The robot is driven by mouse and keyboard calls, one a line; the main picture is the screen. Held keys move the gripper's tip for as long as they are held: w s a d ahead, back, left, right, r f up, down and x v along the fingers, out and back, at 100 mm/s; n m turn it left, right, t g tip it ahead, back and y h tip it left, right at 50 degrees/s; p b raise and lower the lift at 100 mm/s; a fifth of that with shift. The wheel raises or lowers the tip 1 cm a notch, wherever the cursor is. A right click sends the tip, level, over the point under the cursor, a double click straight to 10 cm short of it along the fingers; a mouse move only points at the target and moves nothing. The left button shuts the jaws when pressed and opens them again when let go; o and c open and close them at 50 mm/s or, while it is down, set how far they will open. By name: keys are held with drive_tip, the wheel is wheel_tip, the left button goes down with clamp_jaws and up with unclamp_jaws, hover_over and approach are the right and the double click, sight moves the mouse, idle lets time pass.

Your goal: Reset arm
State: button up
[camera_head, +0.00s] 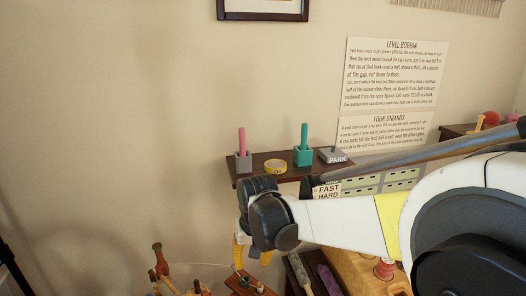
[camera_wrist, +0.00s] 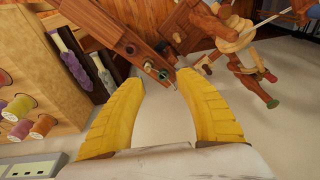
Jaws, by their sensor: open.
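My gripper (camera_wrist: 168,105) shows in the wrist view as two curved yellow fingers, spread apart with nothing between them. Pale floor is visible through the gap. In the head view my white arm reaches left across the picture, and the gripper (camera_head: 250,254) hangs down from the dark wrist joint in front of the wall. Its fingertips are small and partly unclear there. It is below and in front of the wall shelf.
Wooden frame parts (camera_wrist: 240,40) lie beyond the fingers. A spool rack (camera_wrist: 40,75) stands left. Bare wall (camera_head: 110,110) fills the head view's left.

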drive_tip(key=s+d+r+m+t, duration=0.1)
drive_tip(key=s+d+r, duration=0.3)
drive_tip(key=d, duration=0.3)
drive_tip(key=s+d+r+t, duration=0.2)
drive_tip(key=s+d+r, duration=0.3)
drive_tip(key=d, duration=0.2)
drive_tip(key=s+d+f+m+t, duration=0.1)
drive_tip(key=s+d+t, duration=0.1)
drive_tip(key=s+d, duration=0.6)
drive_tip(key=shift+s+m+h, duration=0.3)
drive_tip(key=shift+s+h, duration=0.1)
drive_tip(key=shift+s, duration=0.75)
drive_tip(key=shift+f, duration=0.1)
